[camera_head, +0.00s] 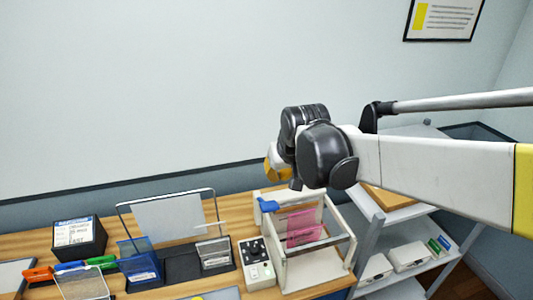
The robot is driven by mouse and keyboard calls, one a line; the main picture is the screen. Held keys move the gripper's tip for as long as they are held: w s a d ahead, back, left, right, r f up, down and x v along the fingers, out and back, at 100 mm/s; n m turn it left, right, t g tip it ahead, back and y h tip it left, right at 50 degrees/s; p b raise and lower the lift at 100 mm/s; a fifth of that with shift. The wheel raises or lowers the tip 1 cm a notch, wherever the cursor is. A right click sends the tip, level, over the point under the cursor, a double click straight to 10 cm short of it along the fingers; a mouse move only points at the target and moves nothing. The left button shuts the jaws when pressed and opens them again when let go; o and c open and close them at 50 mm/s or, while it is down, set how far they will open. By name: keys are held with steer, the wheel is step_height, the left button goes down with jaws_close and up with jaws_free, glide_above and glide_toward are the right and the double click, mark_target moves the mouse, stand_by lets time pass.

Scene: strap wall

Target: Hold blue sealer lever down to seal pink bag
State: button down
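The blue sealer lever (269,206) sticks out at the upper left of a white sealer frame (347,243) on the wooden bench. The pink bag (304,226) is inside that frame, between its posts, and looks upright. My gripper (279,172) is above the sealer in the picture, above the lever and the bag. My dark wrist joints cover most of it, so its fingertips and any contact are hidden. A gap shows between it and the lever in this view.
A control box (257,263) with dark knobs stands left of the sealer. Further left are a clear upright panel (168,217), blue holders (138,262), coloured clips (70,267) and a black labelled box (78,237). A grey shelf rack (415,262) stands at right.

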steer(key=shift+w+a+r, duration=0.1)
steer(key=shift+w+a, duration=0.05)
steer(key=shift+a, duration=0.1)
glide_above(272, 203)
steer(key=f, duration=0.8)
steer(key=shift+w+a+f, duration=0.15)
steer(key=shift+w+f, duration=0.05)
steer(key=shift+w, duration=0.15)
steer(key=f, duration=0.3)
steer(key=shift+s+f, duration=0.1)
steer(key=shift+s, duration=0.25)
steer(key=shift+s+f, duration=0.1)
steer(key=shift+f, duration=0.35)
steer(key=shift+s, duration=0.1)
